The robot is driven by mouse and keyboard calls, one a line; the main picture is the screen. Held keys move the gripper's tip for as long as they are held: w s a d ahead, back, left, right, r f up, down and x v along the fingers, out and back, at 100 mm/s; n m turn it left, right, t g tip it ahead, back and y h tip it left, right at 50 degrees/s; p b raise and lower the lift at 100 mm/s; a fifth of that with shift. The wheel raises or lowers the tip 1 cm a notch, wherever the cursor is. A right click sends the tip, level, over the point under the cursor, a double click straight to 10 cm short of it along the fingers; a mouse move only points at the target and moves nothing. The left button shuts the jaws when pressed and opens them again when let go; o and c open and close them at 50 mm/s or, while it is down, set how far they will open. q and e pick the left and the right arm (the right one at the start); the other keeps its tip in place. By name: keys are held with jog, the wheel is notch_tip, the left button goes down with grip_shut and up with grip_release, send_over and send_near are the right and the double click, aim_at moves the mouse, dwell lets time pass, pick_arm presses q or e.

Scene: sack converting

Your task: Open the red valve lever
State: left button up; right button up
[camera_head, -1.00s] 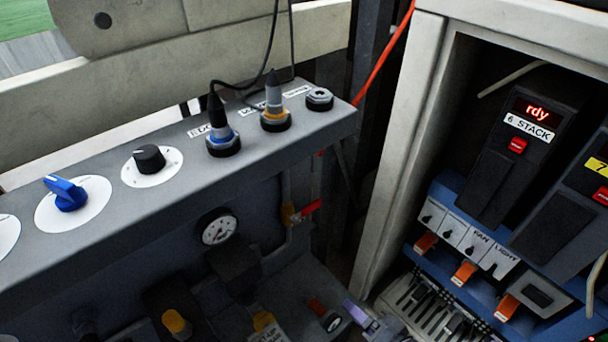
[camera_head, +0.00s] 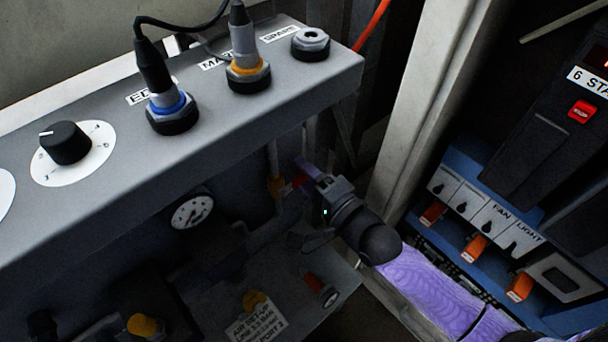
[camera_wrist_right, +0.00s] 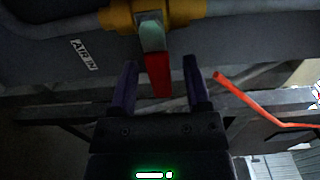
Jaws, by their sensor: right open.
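The red valve lever (camera_wrist_right: 158,76) shows in the right wrist view, pointing down from a yellow valve body (camera_wrist_right: 178,12) on a grey pipe. My right gripper (camera_wrist_right: 158,84) is open, with one purple finger on each side of the lever; I cannot tell whether either finger touches it. In the head view my right gripper (camera_head: 306,174) is at the red lever (camera_head: 297,183), below the panel's front edge, and partly covers it. My left gripper is not in view.
The grey panel (camera_head: 215,125) with knobs and plugged connectors overhangs on the left. A pressure gauge (camera_head: 192,212) sits below it. A pale cabinet post (camera_head: 425,95) and orange switches (camera_head: 475,248) are on the right. An orange-red cable (camera_wrist_right: 250,103) runs right of the gripper.

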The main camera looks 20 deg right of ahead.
grip_shut()
dwell(0.3)
dwell(1.2)
